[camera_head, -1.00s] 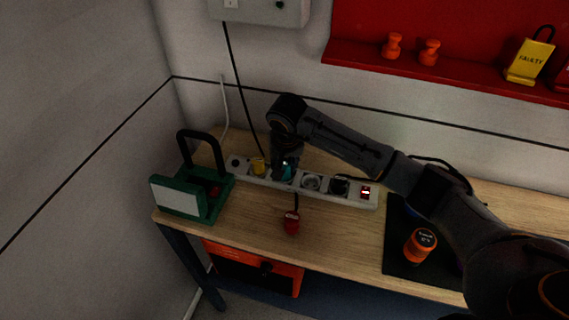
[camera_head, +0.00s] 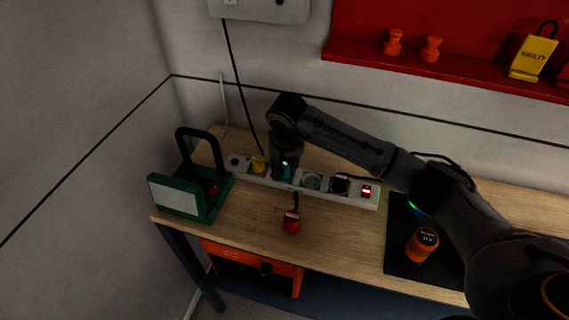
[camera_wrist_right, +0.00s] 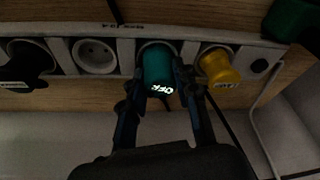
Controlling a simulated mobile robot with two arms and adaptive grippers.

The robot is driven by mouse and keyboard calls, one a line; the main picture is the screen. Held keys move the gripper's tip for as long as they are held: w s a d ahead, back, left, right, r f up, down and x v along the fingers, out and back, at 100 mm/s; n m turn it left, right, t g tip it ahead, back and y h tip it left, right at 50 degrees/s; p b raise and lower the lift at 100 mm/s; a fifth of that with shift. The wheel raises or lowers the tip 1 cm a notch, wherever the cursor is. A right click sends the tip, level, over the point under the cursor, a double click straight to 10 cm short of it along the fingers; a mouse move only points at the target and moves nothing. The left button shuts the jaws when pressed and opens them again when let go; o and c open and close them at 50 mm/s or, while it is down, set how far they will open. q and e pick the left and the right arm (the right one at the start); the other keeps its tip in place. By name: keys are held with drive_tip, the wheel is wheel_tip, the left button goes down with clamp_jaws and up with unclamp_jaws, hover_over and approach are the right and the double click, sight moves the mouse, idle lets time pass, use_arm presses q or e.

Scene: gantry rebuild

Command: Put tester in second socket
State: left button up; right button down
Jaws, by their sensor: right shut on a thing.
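The teal tester (camera_wrist_right: 158,70) stands at the power strip (camera_head: 259,179), between the yellow plug (camera_wrist_right: 217,66) and an empty round socket (camera_wrist_right: 95,55). My right gripper (camera_wrist_right: 166,92) is shut on the tester, one finger on each side. In the head view my right gripper (camera_head: 284,164) hangs over the strip and hides most of the tester (camera_head: 287,172). The tester seems seated in its socket, but its lower end is hidden, so I cannot tell how deep. My left gripper is not in view.
A black plug (camera_head: 340,184) and a lit red switch (camera_head: 366,191) sit at the strip's right. A green lamp-like stand (camera_head: 176,196) is left, a red object (camera_head: 291,222) in front. An orange cylinder (camera_head: 422,243) stands on the dark mat (camera_head: 398,262).

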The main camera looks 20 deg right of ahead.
sight(284, 163)
drive_tip(key=shift+f, duration=0.3)
drive_tip(key=c, duration=1.3)
unclamp_jaws()
drive_tip(key=shift+p+v, duration=1.35)
drive_tip(key=shift+v, duration=1.4)
drive_tip(key=p+v, duration=0.2)
drive_tip(key=v, duration=0.3)
drive_tip(key=shift+r+p, duration=0.3)
drive_tip(key=shift+p, duration=0.1)
